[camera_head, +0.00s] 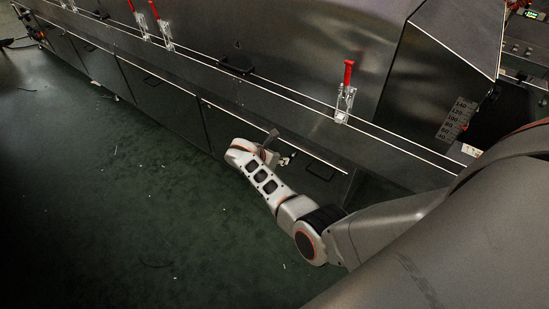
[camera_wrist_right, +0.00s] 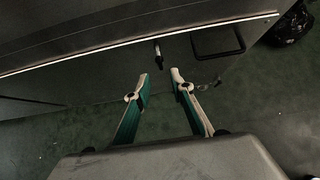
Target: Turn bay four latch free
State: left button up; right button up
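My right gripper (camera_head: 275,150) is at the front panels of the long dark machine. In the wrist view, my right gripper (camera_wrist_right: 160,80) is open and empty, with two green and pale fingers apart. A small metal pin-like latch part (camera_wrist_right: 158,54) hangs below the panel's bright edge, just beyond the fingertips and roughly between them; no contact shows. A red-handled toggle clamp (camera_head: 345,90) stands upright on the machine's ledge, right of the gripper. No label shows which latch belongs to bay four. My left gripper is not in view.
A black panel handle (camera_wrist_right: 218,40) is right of the pin. More red-handled clamps (camera_head: 164,34) stand farther left along the ledge (camera_head: 290,105). A dark bag-like object (camera_wrist_right: 290,22) is at upper right. The green floor (camera_head: 130,200) in front is mostly clear, with small scraps.

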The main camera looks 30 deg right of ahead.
jog(key=shift+v, duration=2.05)
jog(key=s+a+f+m+t+y+p, duration=0.2)
jog(key=s+f+m, duration=0.1)
jog(key=s+m, duration=0.3)
jog(key=s+a+f+m+t+y+p, duration=0.1)
jog(key=s+f+m+t+y+p, duration=0.2)
jog(key=s, duration=0.5)
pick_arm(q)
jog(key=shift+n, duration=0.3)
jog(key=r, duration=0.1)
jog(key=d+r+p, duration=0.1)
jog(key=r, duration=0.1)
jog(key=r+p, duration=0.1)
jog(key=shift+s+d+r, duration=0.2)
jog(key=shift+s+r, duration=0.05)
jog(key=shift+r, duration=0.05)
pick_arm(e)
jog(key=s+a+r+m+y, duration=0.2)
jog(key=s+a+m, duration=0.1)
jog(key=s, duration=0.3)
jog(key=s+a+r+m+t+y, duration=0.1)
jog(key=s+a+r+m+y, duration=0.1)
jog(key=s+a, duration=0.3)
jog(key=s+a+r+m+t+y, duration=0.1)
jog(key=s+a+r+m+y, duration=0.1)
jog(key=s+a+r+m, duration=0.2)
jog(key=s, duration=0.2)
jog(key=shift+s, duration=0.4)
